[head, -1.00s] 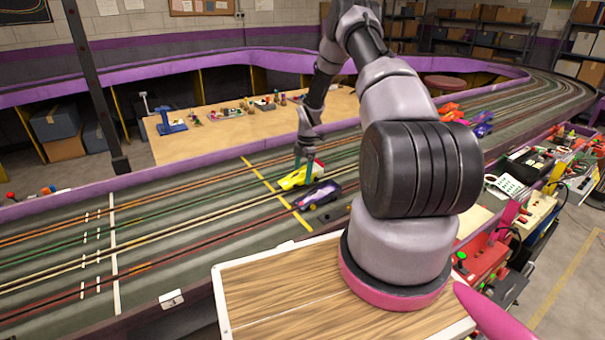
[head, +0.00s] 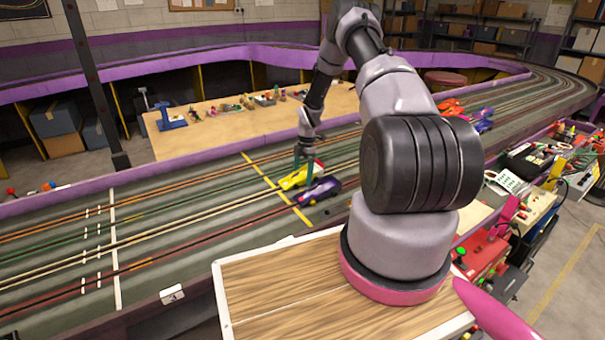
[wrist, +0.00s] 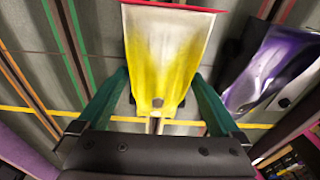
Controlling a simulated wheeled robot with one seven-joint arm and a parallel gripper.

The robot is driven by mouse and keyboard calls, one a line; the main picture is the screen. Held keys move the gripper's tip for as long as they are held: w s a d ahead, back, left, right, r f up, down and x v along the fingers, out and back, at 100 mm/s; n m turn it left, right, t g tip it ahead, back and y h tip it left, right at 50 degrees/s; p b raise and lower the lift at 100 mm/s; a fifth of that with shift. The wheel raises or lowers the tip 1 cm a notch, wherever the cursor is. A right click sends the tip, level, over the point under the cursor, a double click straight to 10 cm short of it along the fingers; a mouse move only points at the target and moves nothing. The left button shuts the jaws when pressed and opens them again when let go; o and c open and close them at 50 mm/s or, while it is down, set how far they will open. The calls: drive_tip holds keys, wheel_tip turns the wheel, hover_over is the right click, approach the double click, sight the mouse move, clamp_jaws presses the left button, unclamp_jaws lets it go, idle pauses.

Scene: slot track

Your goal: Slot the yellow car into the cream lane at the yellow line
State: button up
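The yellow car (wrist: 165,65) has a white patch along its middle and a red far edge. It also shows in the head view (head: 294,179), at the yellow line (head: 262,173) across the track. My gripper (wrist: 161,78) has its teal fingers against both sides of the car and is shut on it. The fingers also show in the head view (head: 306,163). The cream lane (head: 190,203) runs toward the car, and in the wrist view a cream strip shows just below the car's near end. The car's underside is hidden, so I cannot tell whether it sits in the slot.
A purple, white and black car (head: 318,190) stands close beside the yellow car, on the near side; it also shows in the wrist view (wrist: 275,70). Red and purple cars (head: 480,122) are farther right. A purple wall (head: 150,172) edges the track. The track to the left is clear.

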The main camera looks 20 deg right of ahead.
wheel_tip(320, 180, up, 11)
drive_tip(key=d, duration=0.1)
drive_tip(key=shift+d+f, duration=0.15)
drive_tip(key=shift+w, duration=0.1)
idle(0.5)
wheel_tip(320, 180, up, 19)
drive_tip(key=m+t+h, duration=0.1)
drive_tip(key=m+t, duration=0.1)
drive_tip(key=m, duration=0.4)
hover_over(305, 175)
drive_tip(key=s+a, duration=0.3)
drive_tip(key=s+a+r+m+t, duration=0.1)
drive_tip(key=s+a+r+m, duration=0.2)
drive_tip(key=r, duration=0.4)
drive_tip(key=s+a+r+m, duration=0.1)
drive_tip(key=s+r+m, duration=0.2)
drive_tip(key=s+r, duration=0.25)
drive_tip(key=s+a+r+m+t, duration=0.1)
drive_tip(key=s+a+r+m, duration=0.1)
drive_tip(key=s, duration=0.6)
drive_tip(key=s+a+r+m+t+y, duration=0.1)
drive_tip(key=s+r+m+t, duration=0.1)
drive_tip(key=s+r+m, duration=0.3)
drive_tip(key=s+a+r+m+t, duration=0.1)
drive_tip(key=s+m, duration=0.4)
drive_tip(key=s, duration=0.6)
wheel_tip(305, 175, up, 3)
drive_tip(key=shift+s+a+f+y, duration=0.1)
drive_tip(key=shift+s+a+y, duration=0.15)
drive_tip(key=shift+a, duration=0.55)
